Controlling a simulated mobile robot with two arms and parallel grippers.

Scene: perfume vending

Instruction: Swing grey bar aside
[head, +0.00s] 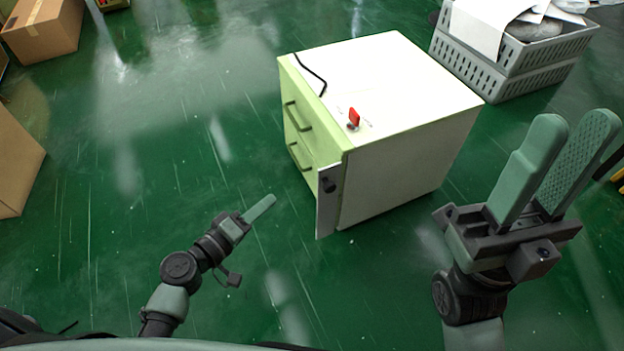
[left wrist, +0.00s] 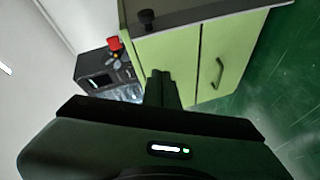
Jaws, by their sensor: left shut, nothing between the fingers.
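A grey bar (head: 328,209) with a black knob stands upright along the right edge of the front of a white cabinet (head: 395,80) with light green drawer fronts. The bar also shows at the top of the left wrist view (left wrist: 205,18), with its black knob (left wrist: 148,19). My left gripper (head: 272,198) is shut and empty, in front of the drawers and left of the bar, apart from it in the head view. Its fingers (left wrist: 160,78) show before the green front in the left wrist view. My right gripper (head: 576,117) is open and empty, right of the cabinet.
Two drawer handles (head: 298,117) stick out from the front. A red key-like piece (head: 354,117) and a black cord (head: 310,73) are on the cabinet top. Grey crates (head: 500,75) stand behind right. Cardboard boxes (head: 42,30) are far left. The green floor between is clear.

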